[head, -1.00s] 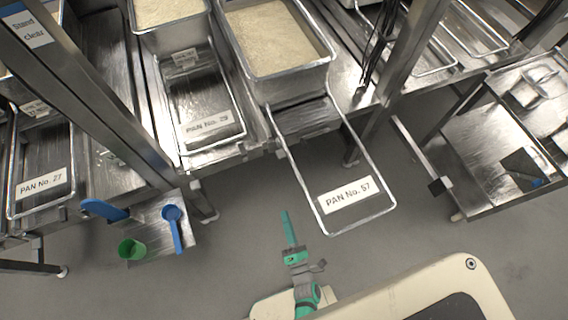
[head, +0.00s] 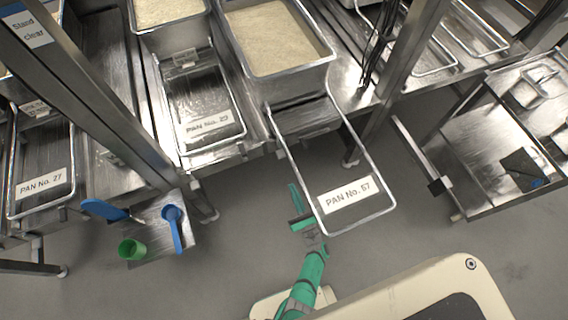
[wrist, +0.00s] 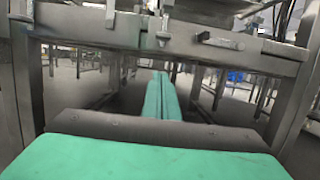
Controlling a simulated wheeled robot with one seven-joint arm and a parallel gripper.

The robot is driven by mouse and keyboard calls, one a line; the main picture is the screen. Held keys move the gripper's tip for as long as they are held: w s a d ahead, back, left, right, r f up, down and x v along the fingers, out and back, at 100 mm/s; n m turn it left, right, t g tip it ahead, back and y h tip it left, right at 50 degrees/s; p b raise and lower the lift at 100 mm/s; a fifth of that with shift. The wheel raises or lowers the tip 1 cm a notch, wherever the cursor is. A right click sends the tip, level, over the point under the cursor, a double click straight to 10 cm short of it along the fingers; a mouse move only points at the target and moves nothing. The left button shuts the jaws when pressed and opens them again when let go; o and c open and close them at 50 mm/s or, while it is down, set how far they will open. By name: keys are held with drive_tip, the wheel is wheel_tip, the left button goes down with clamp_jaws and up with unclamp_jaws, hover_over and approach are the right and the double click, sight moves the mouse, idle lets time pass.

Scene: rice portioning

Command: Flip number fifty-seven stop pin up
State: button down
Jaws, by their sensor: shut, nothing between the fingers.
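The label of pan number fifty-seven (head: 348,195) is on a wire-rimmed frame that sticks out from the bench front. A rice-filled metal pan (head: 298,83) stands behind it. My gripper (head: 293,188) is shut and empty, just left of the frame's front left part in the head view. In the wrist view my shut green fingers (wrist: 160,82) point at the bench front, below its metal rail. A small horizontal metal lever (wrist: 220,41) on that rail may be the stop pin; it lies above and right of the fingertips, apart from them. The pin cannot be made out in the head view.
Pan number twenty-seven's frame (head: 42,184) and another labelled frame (head: 208,126) are to the left. A small shelf holds a green cup (head: 131,249) and a blue scoop (head: 173,228). A steel post (head: 405,60) rises right of the rice pan. Open floor lies before the bench.

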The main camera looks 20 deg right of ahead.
approach(280, 150)
drive_tip(key=shift+w+a+f, duration=0.1)
drive_tip(key=shift+w+f, duration=0.05)
drive_tip(key=shift+w, duration=0.7)
drive_tip(key=shift+w+f, duration=0.15)
drive_tip(key=shift+w, duration=0.65)
drive_tip(key=shift+w+a+f, duration=0.1)
drive_tip(key=shift+w+f, duration=0.1)
drive_tip(key=shift+w, duration=0.65)
drive_tip(key=shift+w, duration=0.1)
